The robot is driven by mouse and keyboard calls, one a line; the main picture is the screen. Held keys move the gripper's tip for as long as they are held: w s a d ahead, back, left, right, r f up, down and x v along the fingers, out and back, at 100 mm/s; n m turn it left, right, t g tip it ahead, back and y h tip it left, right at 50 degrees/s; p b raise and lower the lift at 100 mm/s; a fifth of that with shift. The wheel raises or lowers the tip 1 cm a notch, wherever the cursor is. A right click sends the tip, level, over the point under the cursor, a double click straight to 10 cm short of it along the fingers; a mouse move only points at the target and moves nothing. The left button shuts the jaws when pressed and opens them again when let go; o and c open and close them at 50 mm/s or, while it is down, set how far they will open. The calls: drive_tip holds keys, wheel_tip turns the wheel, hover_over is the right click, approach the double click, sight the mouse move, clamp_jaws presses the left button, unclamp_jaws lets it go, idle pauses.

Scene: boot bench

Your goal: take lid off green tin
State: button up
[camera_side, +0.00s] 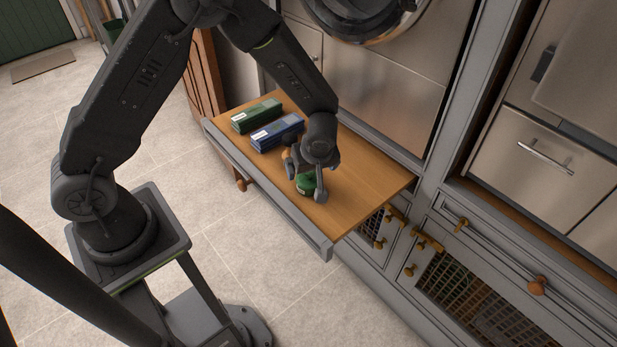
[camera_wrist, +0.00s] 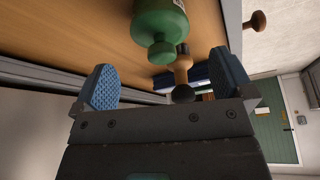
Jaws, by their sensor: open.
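The green tin (camera_side: 306,186) stands on the wooden drawer board, partly hidden by my gripper in the side view. In the wrist view the green tin (camera_wrist: 160,16) is cut by the top edge, and its smaller green round top (camera_wrist: 161,52), which looks like the lid, points towards the camera. My gripper (camera_side: 307,178) is down at the tin, with a finger to either side. In the wrist view my gripper (camera_wrist: 162,62) is open, its blue pads wide apart and the lid in line with the gap. No contact with the lid shows.
A green box (camera_side: 257,115) and a blue box (camera_side: 277,132) lie behind the tin. A wooden-handled item with a dark round end (camera_wrist: 182,75) stands close beside the tin. The drawer's grey front edge (camera_side: 262,200) borders the board (camera_side: 365,180), which is clear to the right.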

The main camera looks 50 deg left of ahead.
sight(309, 174)
drive_tip(key=x, duration=0.5)
drive_tip(key=shift+s, duration=0.1)
drive_tip(key=shift+c, duration=0.4)
drive_tip(key=c, duration=0.9)
drive_tip(key=shift+o, duration=0.2)
drive_tip(key=shift+r, duration=0.1)
